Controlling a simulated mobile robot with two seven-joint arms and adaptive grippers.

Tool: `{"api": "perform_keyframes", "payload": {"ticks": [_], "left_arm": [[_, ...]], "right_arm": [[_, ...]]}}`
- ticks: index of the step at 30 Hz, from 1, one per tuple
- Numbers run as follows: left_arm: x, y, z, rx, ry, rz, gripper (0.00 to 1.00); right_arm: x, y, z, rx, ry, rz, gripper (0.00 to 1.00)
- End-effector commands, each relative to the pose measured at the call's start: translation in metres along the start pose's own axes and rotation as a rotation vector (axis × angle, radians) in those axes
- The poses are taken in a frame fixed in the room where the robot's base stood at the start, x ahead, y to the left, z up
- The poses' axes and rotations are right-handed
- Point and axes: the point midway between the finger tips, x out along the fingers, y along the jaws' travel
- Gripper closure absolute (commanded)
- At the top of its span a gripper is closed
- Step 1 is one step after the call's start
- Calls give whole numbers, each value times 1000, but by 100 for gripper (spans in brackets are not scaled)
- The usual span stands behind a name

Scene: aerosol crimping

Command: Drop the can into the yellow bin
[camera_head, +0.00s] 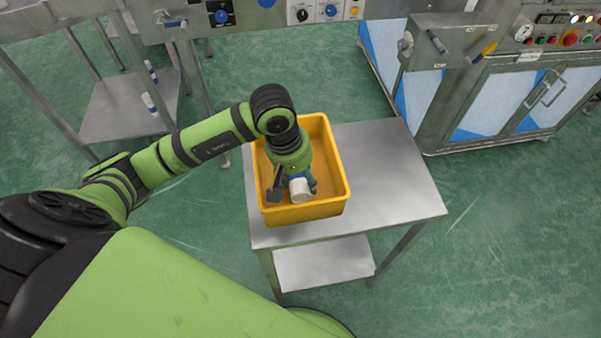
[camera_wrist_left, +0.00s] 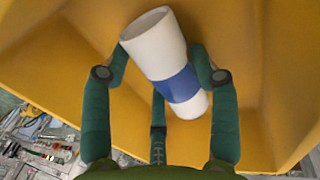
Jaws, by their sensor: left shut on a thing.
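The can (camera_head: 300,190), white with a blue band, is held by my left gripper (camera_head: 292,186) over the yellow bin (camera_head: 328,208). In the left wrist view the can (camera_wrist_left: 153,42) sits tilted between the green fingers of my left gripper (camera_wrist_left: 165,66), which are shut on it. The yellow bin (camera_wrist_left: 60,50) fills the background behind the can there. In the head view the gripper and can are within the outline of the bin; their exact height above its floor is hard to tell. My right gripper is not in view.
The bin stands on a metal table (camera_head: 395,175) with bare room to its right and a lower shelf (camera_head: 325,262). A machine with knobs and panels (camera_head: 500,85) stands at the back right. Small white and blue cans (camera_head: 150,104) sit on a shelf at left.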

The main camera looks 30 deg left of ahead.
Motion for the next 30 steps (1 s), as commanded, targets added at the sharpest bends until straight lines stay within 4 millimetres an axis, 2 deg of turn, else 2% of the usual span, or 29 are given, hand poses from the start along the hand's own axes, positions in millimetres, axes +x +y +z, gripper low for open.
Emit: {"api": "perform_keyframes", "payload": {"ticks": [8,9,10,23,26,30], "left_arm": [[4,-1,0,0,1,1,72],[2,0,0,0,0,1,24],[2,0,0,0,0,0,16],[-2,0,0,-1,-1,0,16],[-12,1,-2,1,4,3,16],[-40,1,-2,2,7,3,16]], "right_arm": [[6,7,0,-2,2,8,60],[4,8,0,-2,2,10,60],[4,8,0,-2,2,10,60],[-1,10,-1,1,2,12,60],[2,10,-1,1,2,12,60],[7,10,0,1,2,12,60]]}}
